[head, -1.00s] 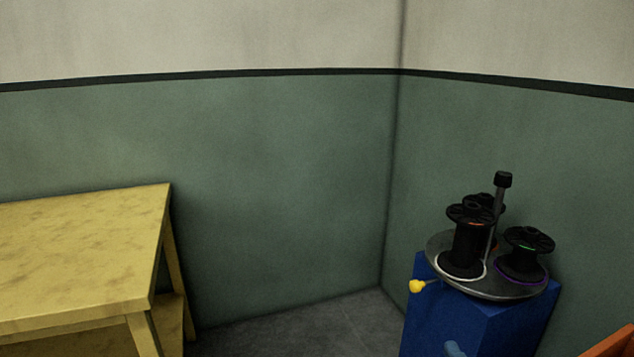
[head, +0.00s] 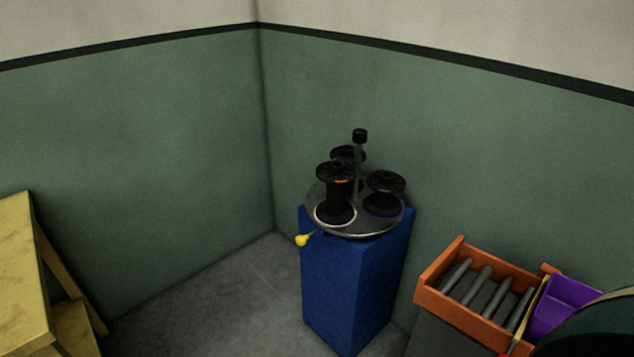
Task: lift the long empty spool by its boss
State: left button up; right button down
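Three black spools stand upright on a round grey metal turntable (head: 362,231). The front-left spool (head: 337,195) looks tallest, with an orange mark near its top and a white ring around its base. The right spool (head: 386,192) is shorter, with a green mark and a purple ring at its base. The back spool (head: 348,153) is mostly hidden behind the front-left one and the centre post (head: 359,150). I cannot make out a boss on any spool. Neither of my grippers is in view.
The turntable sits on a blue pedestal (head: 350,285) near the wall corner, with a yellow knob (head: 302,240) sticking out left. An orange tray (head: 460,318) of grey rods and a purple bin (head: 562,305) are at right. A yellow table (head: 20,270) is at left; floor between is clear.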

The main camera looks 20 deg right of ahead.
aim_at(335, 210)
jog(key=z, duration=0.4)
jog(key=i+j+z, duration=0.1)
jog(key=z, duration=0.3)
jog(key=i+j+z, duration=0.45)
jog(key=z, duration=0.3)
jog(key=i+j+z, duration=0.1)
jog(key=j, duration=0.25)
jog(key=i+j+z, duration=0.1)
jog(key=j, duration=0.25)
jog(key=i+j+z, duration=0.1)
jog(key=i+j, duration=0.15)
jog(key=j, duration=0.15)
